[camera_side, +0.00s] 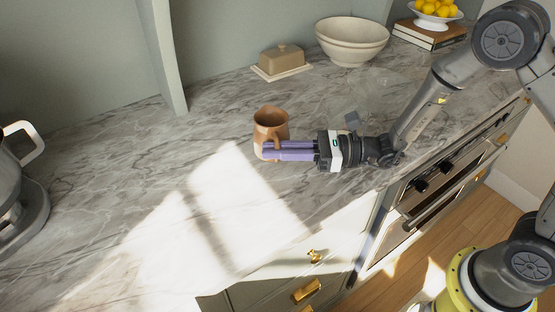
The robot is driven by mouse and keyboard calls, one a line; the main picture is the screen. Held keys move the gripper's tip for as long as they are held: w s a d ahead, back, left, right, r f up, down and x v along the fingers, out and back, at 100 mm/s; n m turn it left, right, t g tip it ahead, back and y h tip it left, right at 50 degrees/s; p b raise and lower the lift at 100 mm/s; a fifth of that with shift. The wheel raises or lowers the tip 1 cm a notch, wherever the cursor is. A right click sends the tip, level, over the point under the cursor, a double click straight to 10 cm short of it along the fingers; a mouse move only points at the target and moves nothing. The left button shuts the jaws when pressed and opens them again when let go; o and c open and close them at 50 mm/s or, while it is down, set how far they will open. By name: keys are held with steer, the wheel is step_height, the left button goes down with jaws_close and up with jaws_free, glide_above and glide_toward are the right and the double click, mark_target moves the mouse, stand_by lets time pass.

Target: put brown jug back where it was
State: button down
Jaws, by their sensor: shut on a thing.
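The brown jug (270,121) is near the middle of the camera_side view, above or on the grey marble counter (130,165). It looks upright, with its open top facing up. My gripper (266,150) comes in from the right, with its purple fingers lying level across the lower part of the jug. The fingers are shut on the jug and hide part of its lower side. I cannot tell whether the jug's base touches the counter.
A butter dish (282,60) and cream bowls (352,42) stand at the back. Lemons (437,8) sit above stacked books (429,37) at the back right. A metal appliance (18,195) is at the left. A wall panel (163,55) juts out behind. The counter's left and middle are clear.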

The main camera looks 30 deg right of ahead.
mark_target(278, 161)
steer(key=shift+f, duration=1.45)
steer(key=c, duration=1.4)
jaws_free()
steer(key=shift+f, duration=0.25)
steer(key=o, duration=0.5)
steer(key=shift+r, duration=0.1)
